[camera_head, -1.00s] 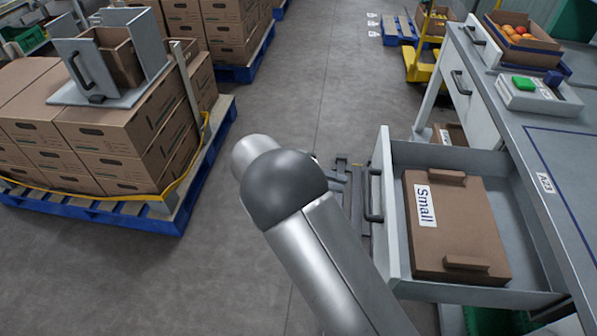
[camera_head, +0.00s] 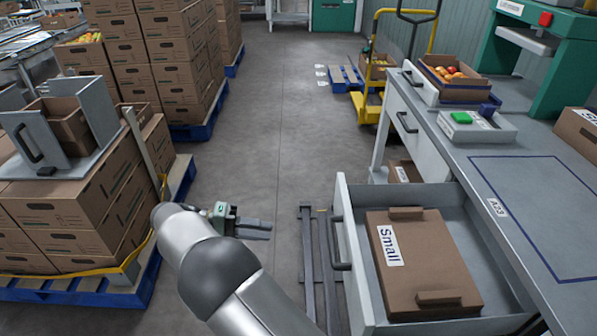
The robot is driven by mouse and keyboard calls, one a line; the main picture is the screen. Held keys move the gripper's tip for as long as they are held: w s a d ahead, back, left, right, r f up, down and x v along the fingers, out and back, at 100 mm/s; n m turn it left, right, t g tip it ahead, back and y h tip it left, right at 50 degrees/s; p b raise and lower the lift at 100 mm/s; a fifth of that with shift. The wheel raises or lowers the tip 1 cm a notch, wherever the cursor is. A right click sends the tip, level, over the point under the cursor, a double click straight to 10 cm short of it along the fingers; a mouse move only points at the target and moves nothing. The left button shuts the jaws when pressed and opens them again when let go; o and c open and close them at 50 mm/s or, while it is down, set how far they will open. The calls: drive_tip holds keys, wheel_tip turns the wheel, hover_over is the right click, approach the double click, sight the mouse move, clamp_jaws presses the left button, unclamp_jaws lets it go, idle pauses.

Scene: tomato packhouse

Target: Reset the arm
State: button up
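My arm rises from the bottom of the head view, its silver links and dark elbow in the aisle left of the open drawer. My gripper (camera_head: 268,228) shows past the arm, pointing right over the floor, left of the drawer. Two dark fingers seem to lie with a narrow gap, but I cannot judge the opening. I see nothing held in it. The open drawer (camera_head: 345,208) holds a flat brown carton (camera_head: 425,262) labelled "Small". The gripper is apart from the drawer and its handle (camera_head: 337,243).
The grey workbench (camera_head: 545,165) stands right, with a tomato box (camera_head: 450,88) and a scale (camera_head: 475,127). Stacked cartons (camera_head: 60,215) on a blue pallet (camera_head: 140,290) stand close left of my arm. A yellow pallet truck (camera_head: 371,108) is farther back. The central aisle floor (camera_head: 285,150) is clear.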

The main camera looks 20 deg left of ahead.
drive_tip(key=shift+w, duration=0.1)
drive_tip(key=w+d+r+g+y+p, duration=0.2)
drive_tip(key=d+r+g+y+p, duration=0.3)
drive_tip(key=d, duration=0.7)
drive_tip(key=w+d+r+g+y+p, duration=0.1)
drive_tip(key=d+r+g+y+p, duration=0.1)
drive_tip(key=d+r, duration=0.85)
drive_tip(key=s+d+r+m+y+p, duration=0.1)
drive_tip(key=s+d+y+p, duration=0.1)
drive_tip(key=s+d, duration=0.35)
drive_tip(key=s+d+r+m+y+p, duration=0.1)
drive_tip(key=s+d+y+p, duration=0.15)
drive_tip(key=d, duration=0.55)
drive_tip(key=s+d+r+m+t+y+p, duration=0.1)
drive_tip(key=s+d+m+y+p, duration=0.2)
drive_tip(key=s, duration=0.5)
wheel_tip(320, 180, down, 17)
drive_tip(key=d+n+b, duration=0.1)
drive_tip(key=b, duration=1.5)
drive_tip(key=shift+s+d, duration=0.3)
drive_tip(key=shift+s, duration=0.1)
drive_tip(key=shift+d+r, duration=0.1)
